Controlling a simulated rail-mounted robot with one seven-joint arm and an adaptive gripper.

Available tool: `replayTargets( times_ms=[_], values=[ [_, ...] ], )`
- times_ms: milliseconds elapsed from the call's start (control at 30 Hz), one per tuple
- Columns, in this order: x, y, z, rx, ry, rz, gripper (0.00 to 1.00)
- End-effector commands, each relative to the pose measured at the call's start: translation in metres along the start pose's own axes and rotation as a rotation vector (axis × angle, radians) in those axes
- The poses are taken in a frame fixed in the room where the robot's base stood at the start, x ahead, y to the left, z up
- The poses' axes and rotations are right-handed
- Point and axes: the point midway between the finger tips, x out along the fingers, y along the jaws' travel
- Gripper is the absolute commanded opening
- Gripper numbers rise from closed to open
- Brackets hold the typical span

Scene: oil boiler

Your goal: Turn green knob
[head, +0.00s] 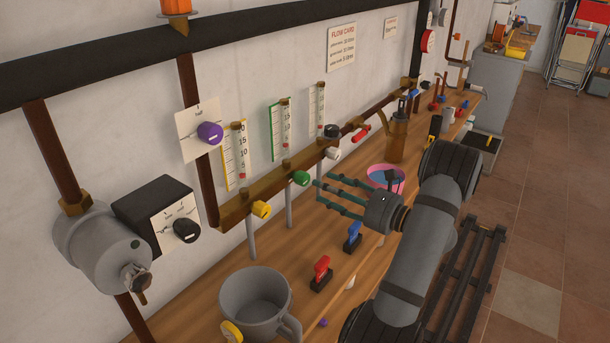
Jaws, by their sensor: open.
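The green knob (300,178) sits on the front of a brass manifold bar (275,196), between the yellow knob (261,209) and a white knob (331,153). Above it stands a green-framed gauge (281,129) with a scale. My gripper (322,191) has its fingers spread open and empty. The fingers point left towards the manifold, with their tips just right of the green knob. A small gap seems to show between tips and knob, but I cannot tell the depth.
Below the manifold, a blue switch (353,236) and a red switch (320,272) stand on the wooden bench (210,310). A grey mug (256,300) is at the front. A pink bowl (386,177) and a brass can (396,140) stand behind my gripper.

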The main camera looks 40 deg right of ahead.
Motion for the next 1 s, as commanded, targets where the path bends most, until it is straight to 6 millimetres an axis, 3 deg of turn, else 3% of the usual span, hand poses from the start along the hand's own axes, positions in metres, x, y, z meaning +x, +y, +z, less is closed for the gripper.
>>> replayTargets(
  times_ms=[200,400,800,1000],
  values=[
    [0.043,0.001,0.002,-0.002,0.0,0.006,0.47],
    [0.067,0.001,0.001,-0.003,0.001,0.004,0.47],
    [0.074,0.001,0.0,-0.004,0.001,0.004,0.47],
    [0.074,0.001,0.0,-0.004,0.002,0.004,0.35]
  ],
)
